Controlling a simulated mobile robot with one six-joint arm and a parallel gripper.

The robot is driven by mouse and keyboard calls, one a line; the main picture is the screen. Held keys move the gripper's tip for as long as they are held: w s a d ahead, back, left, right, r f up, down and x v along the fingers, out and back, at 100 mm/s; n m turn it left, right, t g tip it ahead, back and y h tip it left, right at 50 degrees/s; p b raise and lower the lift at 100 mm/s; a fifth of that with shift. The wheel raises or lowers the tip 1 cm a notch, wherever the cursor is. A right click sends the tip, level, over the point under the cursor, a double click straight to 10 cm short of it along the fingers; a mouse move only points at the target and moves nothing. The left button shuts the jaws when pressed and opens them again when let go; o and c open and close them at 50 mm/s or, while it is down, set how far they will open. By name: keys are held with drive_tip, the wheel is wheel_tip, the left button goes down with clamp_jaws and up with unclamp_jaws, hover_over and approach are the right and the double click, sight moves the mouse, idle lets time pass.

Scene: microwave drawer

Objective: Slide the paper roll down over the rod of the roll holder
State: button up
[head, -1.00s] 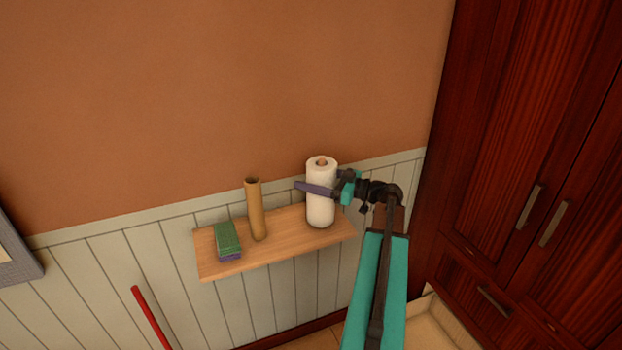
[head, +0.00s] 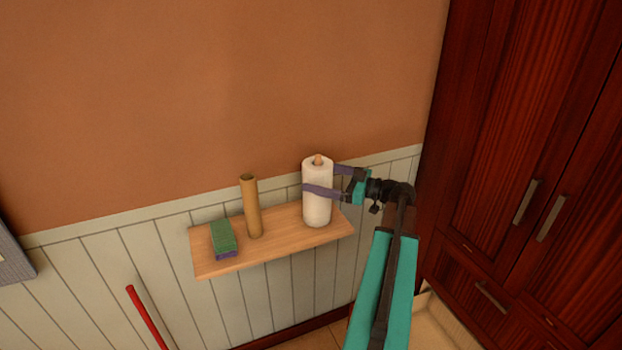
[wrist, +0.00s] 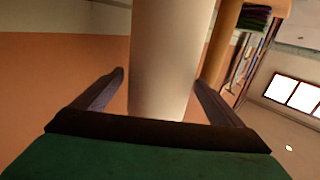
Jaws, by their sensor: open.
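The white paper roll (head: 317,208) stands upright at the right end of the wooden shelf. The brown rod tip (head: 318,159) of the roll holder sticks up out of its top, so the roll is around the rod. The holder's base is hidden, and the roll's lower end appears to be at the shelf surface. My gripper (head: 320,179) reaches in from the right and is open, one finger in front of the roll and one behind. In the wrist view the roll (wrist: 168,60) stands between the two spread fingers, with gaps beside it.
The wooden shelf (head: 285,246) also bears a brown cardboard tube (head: 251,208) and a green and purple sponge stack (head: 223,238) to the left. The wall is close behind. A dark wood cabinet (head: 500,150) stands at the right. A red stick (head: 147,316) is low at left.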

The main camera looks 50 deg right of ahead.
drive_tip(key=b+v, duration=0.2)
drive_tip(key=v, duration=0.7)
drive_tip(key=shift+s, duration=0.3)
